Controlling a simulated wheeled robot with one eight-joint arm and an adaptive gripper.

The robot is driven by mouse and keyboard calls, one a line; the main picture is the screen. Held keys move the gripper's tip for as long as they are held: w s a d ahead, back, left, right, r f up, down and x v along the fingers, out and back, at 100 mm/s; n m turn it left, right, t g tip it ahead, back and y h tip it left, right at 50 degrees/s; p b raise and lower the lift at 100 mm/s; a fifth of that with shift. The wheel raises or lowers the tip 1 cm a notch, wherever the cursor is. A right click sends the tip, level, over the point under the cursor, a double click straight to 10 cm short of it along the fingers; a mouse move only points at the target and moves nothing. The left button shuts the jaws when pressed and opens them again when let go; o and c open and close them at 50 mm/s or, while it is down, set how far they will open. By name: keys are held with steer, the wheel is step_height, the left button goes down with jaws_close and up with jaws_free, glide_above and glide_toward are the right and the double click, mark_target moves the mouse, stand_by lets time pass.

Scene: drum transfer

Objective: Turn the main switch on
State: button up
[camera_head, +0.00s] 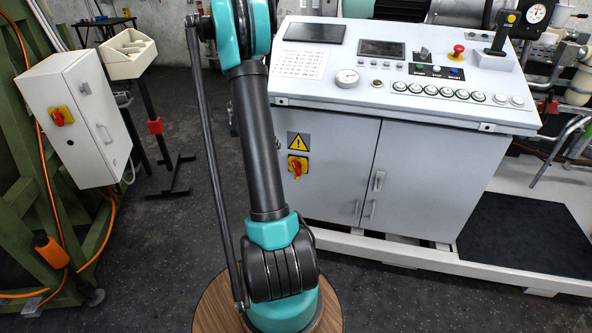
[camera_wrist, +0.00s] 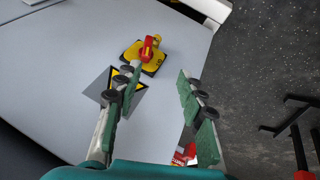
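The likely main switch is a red rotary handle on a yellow and black plate (camera_head: 298,167), on the front of the grey control cabinet (camera_head: 325,180), below a warning sign. In the wrist view, the red handle (camera_wrist: 148,50) shows ahead of my gripper (camera_wrist: 160,75). My gripper is open and empty, with its two green-padded fingers apart. The left fingertip overlaps the lower edge of the plate in the picture; I cannot tell whether it touches. The left finger partly covers the warning sign (camera_wrist: 101,88). My gripper is not visible in the head view.
A white box (camera_head: 85,135) with another red and yellow switch (camera_head: 60,116) hangs at the left. A beige tray (camera_head: 128,60) stands on a black post beside it. The console top (camera_head: 400,120) carries buttons and a red emergency knob (camera_head: 457,52). Dark floor lies between.

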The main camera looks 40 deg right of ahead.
steer(key=m, duration=0.1)
glide_toward(294, 165)
steer(key=shift+g+h, duration=0.3)
steer(key=shift+g, duration=0.1)
steer(key=x, duration=1.3)
steer(key=shift+w+a+f, duration=0.2)
steer(key=shift+w+a, duration=0.1)
jaws_close()
